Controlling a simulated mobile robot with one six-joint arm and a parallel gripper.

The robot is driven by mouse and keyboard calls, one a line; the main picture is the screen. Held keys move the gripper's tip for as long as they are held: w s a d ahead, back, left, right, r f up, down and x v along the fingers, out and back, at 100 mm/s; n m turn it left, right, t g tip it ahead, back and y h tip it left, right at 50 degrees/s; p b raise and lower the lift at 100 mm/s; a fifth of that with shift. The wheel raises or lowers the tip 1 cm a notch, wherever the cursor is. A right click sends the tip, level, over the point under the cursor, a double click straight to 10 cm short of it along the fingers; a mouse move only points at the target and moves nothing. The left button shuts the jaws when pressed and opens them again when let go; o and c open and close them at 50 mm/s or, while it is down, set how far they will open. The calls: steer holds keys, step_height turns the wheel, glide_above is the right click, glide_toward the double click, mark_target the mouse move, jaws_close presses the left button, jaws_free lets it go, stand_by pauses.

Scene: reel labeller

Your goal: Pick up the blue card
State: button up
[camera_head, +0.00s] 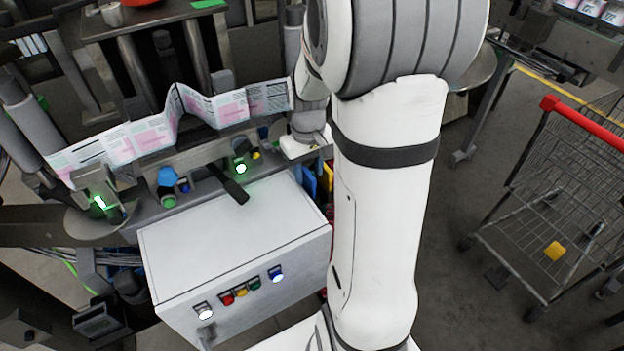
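A blue card-like piece (309,182) shows at the right side of the white cabinet, just below the end of my arm. A yellow piece (327,176) stands beside it, partly covered by my arm. The far end of my arm, with my gripper (303,147), is above and slightly left of these pieces. It looks apart from the blue piece, but the gap is hard to judge. The fingers are too small and covered to tell whether they are open, shut or holding anything.
The white cabinet (235,235) with coloured buttons stands at front left. A printed label strip (150,135) runs across the machine behind it. A black handle (230,184) juts over the cabinet top. A wire cart (560,190) with a red handle stands at right, with clear floor left of it.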

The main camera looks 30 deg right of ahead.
steer(key=shift+f, duration=0.8)
steer(key=shift+c, duration=0.4)
jaws_close()
